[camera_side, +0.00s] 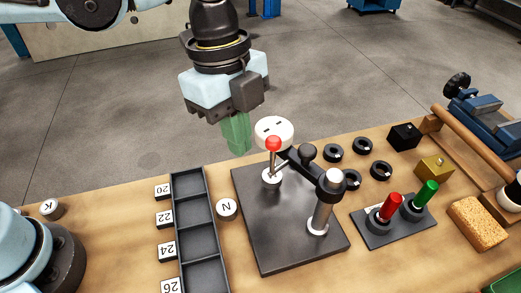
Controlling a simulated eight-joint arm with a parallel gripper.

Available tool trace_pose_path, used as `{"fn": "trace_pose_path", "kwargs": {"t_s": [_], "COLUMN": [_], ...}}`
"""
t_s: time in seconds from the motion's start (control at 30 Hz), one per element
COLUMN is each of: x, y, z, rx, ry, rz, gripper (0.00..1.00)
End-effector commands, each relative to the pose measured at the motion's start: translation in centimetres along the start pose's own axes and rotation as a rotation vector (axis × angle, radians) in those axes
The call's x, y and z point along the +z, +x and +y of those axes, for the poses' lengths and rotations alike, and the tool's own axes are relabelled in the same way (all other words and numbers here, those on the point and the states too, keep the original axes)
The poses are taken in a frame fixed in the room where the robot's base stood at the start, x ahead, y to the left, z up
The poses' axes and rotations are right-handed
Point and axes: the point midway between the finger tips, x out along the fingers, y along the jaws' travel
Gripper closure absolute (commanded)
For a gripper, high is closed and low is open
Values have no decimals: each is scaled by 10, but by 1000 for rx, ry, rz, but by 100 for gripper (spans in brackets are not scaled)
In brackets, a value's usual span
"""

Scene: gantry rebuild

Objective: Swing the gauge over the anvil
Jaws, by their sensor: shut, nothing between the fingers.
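A dark base plate (283,245) lies on the wooden bench. A metal post (320,214) stands on it, with a black arm (309,168) reaching back-left to a white round gauge (281,127). A red ball (273,144) shows in front of the gauge, on a thin stem. A small pale disc (268,180), which looks like the anvil, sits on the plate below the ball. I cannot tell whether the gauge is directly above it. My gripper (237,146) points down with green fingers shut and empty, left of the gauge and apparently apart from it.
A dark tray (188,173) with compartments and number labels lies left of the plate, beside a round N piece (227,209). Right are black rings (352,180), a stand (397,230) with red and green handles, a brass block (434,167) and a sponge (477,223).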

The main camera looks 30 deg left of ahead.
Motion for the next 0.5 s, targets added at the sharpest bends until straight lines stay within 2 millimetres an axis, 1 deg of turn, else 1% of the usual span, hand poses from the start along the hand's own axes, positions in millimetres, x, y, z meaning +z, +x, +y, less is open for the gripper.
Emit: {"fn": "trace_pose_path", "kwargs": {"t_s": [0.5], "x": [-6], "y": [-38], "z": [0], "rx": [0], "ry": [0], "rz": [0], "gripper": [100]}}
